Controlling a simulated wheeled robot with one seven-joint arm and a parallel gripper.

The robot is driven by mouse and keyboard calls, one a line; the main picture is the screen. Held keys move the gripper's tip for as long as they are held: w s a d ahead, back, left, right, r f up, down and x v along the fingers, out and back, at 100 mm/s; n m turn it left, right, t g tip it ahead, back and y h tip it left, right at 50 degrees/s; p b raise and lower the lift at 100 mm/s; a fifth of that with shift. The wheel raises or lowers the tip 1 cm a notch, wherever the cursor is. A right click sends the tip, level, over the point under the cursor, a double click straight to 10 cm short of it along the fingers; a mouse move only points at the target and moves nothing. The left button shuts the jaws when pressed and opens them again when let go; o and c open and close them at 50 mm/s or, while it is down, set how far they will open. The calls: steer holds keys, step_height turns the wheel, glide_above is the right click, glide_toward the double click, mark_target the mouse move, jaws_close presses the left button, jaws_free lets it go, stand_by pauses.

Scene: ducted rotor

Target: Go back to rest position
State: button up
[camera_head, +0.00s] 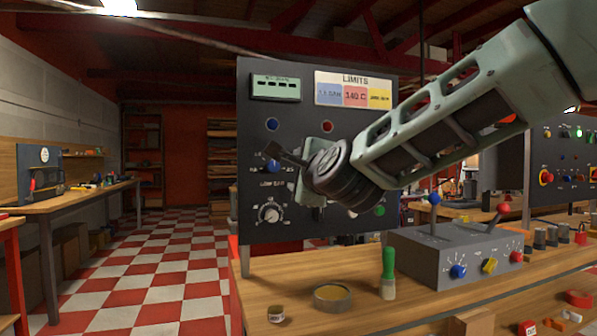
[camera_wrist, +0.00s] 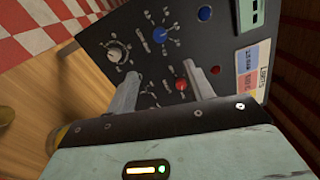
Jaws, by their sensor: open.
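My arm reaches in from the upper right in the head view, and my gripper (camera_head: 293,168) is in front of the dark control panel (camera_head: 252,125). In the wrist view my gripper (camera_wrist: 162,77) has its two fingers spread apart with nothing between them. Beyond the fingers, the panel (camera_wrist: 103,45) shows a red button (camera_wrist: 181,84), blue buttons and dials. A round dial (camera_head: 269,214) sits low on the panel in the head view. I cannot tell whether a fingertip touches the panel. My gripper and wrist hide its middle and right part.
Another panel (camera_head: 562,150) stands at right. The checkered floor (camera_head: 150,270) at left is clear.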

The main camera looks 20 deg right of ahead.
stand_by(0.4)
steer(key=s+a+f+n+g+y, duration=0.3)
steer(key=s+a+f+n+g, duration=0.25)
steer(key=s+f+n, duration=0.35)
steer(key=s+a+f+n+g+y, duration=0.2)
steer(key=s+a+f+n+g, duration=0.35)
steer(key=f, duration=0.55)
steer(key=s+d+f+n+g+h, duration=0.2)
steer(key=s+f+n+g, duration=0.2)
steer(key=s+f+n, duration=0.45)
steer(key=s+d+f+n+g+h, duration=0.25)
steer(key=s+f+n, duration=0.2)
steer(key=s, duration=0.75)
step_height(320, 180, up, 24)
steer(key=p, duration=2.3)
steer(key=shift+s+f, duration=0.15)
steer(key=shift+f, duration=0.05)
steer(key=shift+d+g, duration=0.15)
steer(key=shift+g, duration=0.1)
